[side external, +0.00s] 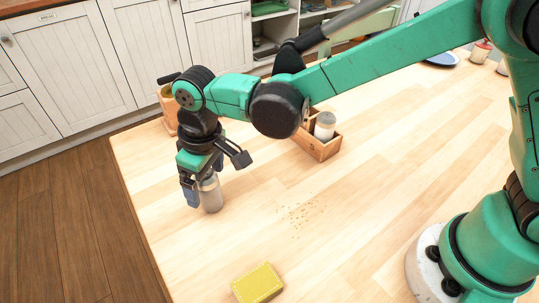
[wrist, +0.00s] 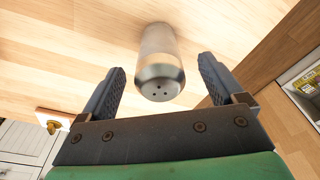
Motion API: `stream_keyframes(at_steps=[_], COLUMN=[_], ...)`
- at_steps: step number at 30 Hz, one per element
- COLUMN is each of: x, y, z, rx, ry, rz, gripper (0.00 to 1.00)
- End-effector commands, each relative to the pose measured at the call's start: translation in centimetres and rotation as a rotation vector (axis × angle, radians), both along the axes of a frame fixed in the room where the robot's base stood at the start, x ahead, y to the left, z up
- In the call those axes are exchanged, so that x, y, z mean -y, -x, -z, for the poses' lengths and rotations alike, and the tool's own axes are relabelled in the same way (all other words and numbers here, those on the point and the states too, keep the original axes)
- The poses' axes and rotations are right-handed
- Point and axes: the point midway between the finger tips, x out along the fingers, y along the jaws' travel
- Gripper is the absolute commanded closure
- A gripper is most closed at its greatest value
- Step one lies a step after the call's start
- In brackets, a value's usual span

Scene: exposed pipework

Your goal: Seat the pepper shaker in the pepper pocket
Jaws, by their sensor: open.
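A grey shaker (side external: 211,194) with a metallic top stands on the table near its left edge. In the wrist view the shaker (wrist: 158,62) shows its shiny top with small holes. My gripper (side external: 194,192) is open and low at this shaker. In the wrist view my gripper (wrist: 163,70) has one finger on each side of the shaker's top, with visible gaps. A wooden caddy (side external: 319,150) stands behind my arm, partly hidden by it. I cannot read any pocket label.
A yellow sponge (side external: 258,283) lies at the front and crumbs (side external: 300,213) are scattered mid-table. A wooden holder (side external: 169,108) stands at the back left edge. A blue plate (side external: 442,59) and a red-topped container (side external: 481,50) are far right. The table between shaker and caddy looks clear.

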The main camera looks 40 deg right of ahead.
Motion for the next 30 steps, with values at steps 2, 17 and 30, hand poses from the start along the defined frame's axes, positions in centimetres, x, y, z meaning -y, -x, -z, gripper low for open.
stream_keyframes(at_steps=[2, 17, 30], x=[0.0, 0.0, 0.0], y=[0.0, 0.0, 0.0], z=[0.0, -0.1, -3.9], rx=[0.0, 0.0, 0.001], ry=[0.0, 0.0, -0.001], rz=[0.0, 0.0, 0.0], gripper=[0.11, 1.0, 1.0])
